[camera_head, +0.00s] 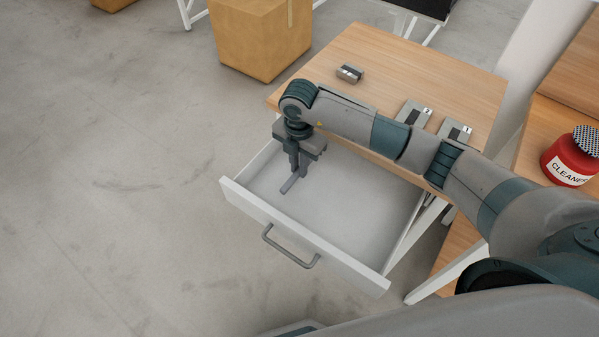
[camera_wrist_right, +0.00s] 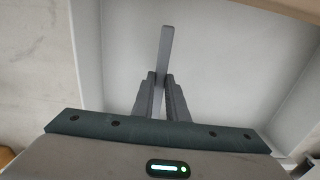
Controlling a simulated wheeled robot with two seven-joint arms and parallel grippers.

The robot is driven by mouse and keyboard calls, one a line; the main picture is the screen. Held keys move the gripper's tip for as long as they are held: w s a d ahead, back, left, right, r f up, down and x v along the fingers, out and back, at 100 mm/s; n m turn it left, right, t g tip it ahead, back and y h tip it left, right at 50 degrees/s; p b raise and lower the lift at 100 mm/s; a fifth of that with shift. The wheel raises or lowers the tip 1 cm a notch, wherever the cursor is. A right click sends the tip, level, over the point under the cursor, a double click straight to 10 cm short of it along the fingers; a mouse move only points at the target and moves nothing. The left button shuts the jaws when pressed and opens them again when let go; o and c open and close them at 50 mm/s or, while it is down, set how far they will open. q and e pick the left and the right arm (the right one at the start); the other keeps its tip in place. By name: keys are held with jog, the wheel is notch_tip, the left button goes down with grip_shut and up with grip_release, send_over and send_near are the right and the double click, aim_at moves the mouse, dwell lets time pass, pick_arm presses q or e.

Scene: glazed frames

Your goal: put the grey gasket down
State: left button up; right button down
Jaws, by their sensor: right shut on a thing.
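The grey gasket (camera_head: 289,184) is a thin grey strip in the head view, low inside the open white drawer (camera_head: 350,192). In the right wrist view the gasket (camera_wrist_right: 166,48) stretches out beyond the fingertips. My right gripper (camera_head: 297,175) points down into the left part of the drawer and is shut on the gasket. Its fingers (camera_wrist_right: 161,80) show in the right wrist view on both sides of the strip. I cannot tell whether the gasket touches the drawer floor. My left gripper is not in view.
The drawer's front has a grey handle (camera_head: 290,248). A red cleaner tin (camera_head: 571,158) stands at the right. The drawer's right part looks empty.

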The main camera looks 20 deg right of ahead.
jog(key=shift+f, duration=0.1)
notch_tip(320, 180, down, 2)
jog(key=shift+f+p, duration=0.2)
jog(key=shift+p, duration=0.35)
jog(key=shift+f, duration=0.6)
jog(key=shift+f, duration=0.15)
jog(key=c, duration=1.7)
grip_release()
jog(key=shift+c, duration=0.2)
